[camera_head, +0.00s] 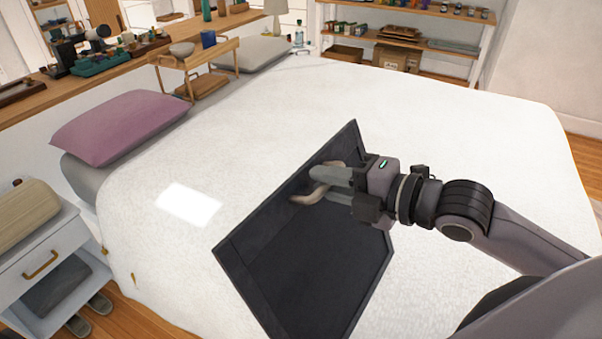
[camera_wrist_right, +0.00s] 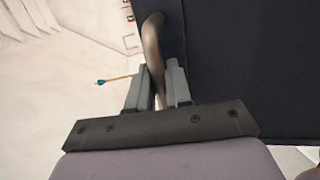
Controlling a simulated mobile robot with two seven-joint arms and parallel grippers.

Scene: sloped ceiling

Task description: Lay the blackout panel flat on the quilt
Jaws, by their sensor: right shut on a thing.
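The blackout panel (camera_head: 310,265) is a flat, near-black board with a raised rim. In the head view it is at the centre bottom, over the white quilt (camera_head: 450,120), and looks tilted. I cannot tell whether its lower edge touches the quilt. My right gripper (camera_head: 322,180) is shut on the panel's curved brownish handle (camera_head: 306,199). In the right wrist view the handle (camera_wrist_right: 152,45) runs between the fingers (camera_wrist_right: 158,88), with the dark panel (camera_wrist_right: 245,60) to the right. The panel's bottom corner is cut off in the head view. My left gripper is not in view.
A mauve pillow (camera_head: 120,125) and a grey pillow (camera_head: 250,53) lie at the bed's head, with a wooden bed tray (camera_head: 196,62) between them. A white nightstand (camera_head: 45,265) stands at left. The quilt's far and right parts are clear.

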